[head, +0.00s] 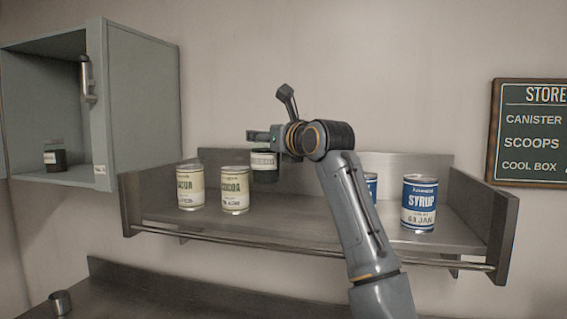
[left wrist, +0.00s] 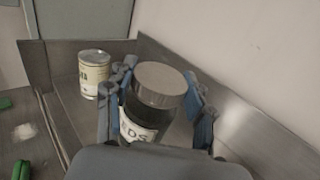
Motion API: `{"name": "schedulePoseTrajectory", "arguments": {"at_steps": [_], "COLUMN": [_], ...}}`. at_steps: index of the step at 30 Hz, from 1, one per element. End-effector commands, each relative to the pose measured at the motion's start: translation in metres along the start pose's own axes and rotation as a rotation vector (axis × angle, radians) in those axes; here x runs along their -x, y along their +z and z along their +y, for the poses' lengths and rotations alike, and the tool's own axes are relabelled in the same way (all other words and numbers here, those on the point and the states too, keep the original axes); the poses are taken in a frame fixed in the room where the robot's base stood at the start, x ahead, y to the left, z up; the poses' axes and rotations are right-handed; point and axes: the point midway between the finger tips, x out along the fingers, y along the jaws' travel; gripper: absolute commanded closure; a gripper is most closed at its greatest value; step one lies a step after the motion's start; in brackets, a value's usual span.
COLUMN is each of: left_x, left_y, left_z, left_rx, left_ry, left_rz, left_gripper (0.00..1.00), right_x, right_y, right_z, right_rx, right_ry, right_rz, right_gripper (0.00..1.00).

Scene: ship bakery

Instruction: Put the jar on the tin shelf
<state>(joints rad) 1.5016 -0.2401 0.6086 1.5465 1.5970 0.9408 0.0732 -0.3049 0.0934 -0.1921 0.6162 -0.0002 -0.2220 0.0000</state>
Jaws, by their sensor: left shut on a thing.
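The jar (head: 264,163) has dark contents, a white label and a grey lid. My left gripper (head: 262,137) is shut on it, and the jar is upright over the back part of the steel tin shelf (head: 290,225). The jar's base looks a little above the shelf surface, but contact is hard to judge. In the left wrist view the jar (left wrist: 142,112) sits between the two blue-grey fingers. My forearm hides part of the shelf and one blue tin. My right gripper is not in view.
Two cream cocoa tins (head: 235,190) stand left of the jar. A blue syrup tin (head: 419,203) stands at the right. A front rail (head: 300,248) runs along the shelf. An open grey cabinet (head: 140,100) at the left holds another dark jar (head: 54,158). Mid-shelf has free room.

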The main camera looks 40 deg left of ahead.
Motion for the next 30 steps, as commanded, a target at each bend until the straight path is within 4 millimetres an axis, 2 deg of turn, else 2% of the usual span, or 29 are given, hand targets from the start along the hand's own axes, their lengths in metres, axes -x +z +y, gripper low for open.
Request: {"name": "schedulePoseTrajectory", "arguments": {"at_steps": [1, 6, 15, 18, 22, 30], "left_x": [-0.001, -0.005, -0.009, -0.009, -0.009, -0.009], "left_y": [-0.006, -0.033, -0.057, -0.069, -0.082, -0.086], "left_z": [-0.008, -0.029, -0.047, -0.045, -0.045, -0.045], "left_rx": [-0.007, -0.002, -0.003, -0.002, 0.001, 0.004], "left_ry": [0.000, 0.001, 0.000, 0.002, 0.001, 0.001], "left_rz": [-0.001, -0.004, -0.002, -0.003, -0.003, -0.004], "left_gripper": [1.00, 1.00, 1.00, 1.00, 1.00, 1.00], "right_x": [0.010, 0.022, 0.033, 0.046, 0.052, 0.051], "right_y": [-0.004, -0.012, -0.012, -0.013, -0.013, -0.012], "right_z": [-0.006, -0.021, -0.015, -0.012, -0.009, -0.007], "right_rx": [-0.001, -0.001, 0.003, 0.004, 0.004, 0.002], "right_ry": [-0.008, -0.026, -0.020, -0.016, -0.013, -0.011], "right_rz": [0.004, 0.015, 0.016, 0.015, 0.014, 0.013], "right_gripper": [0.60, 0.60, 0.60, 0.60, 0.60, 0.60]}}
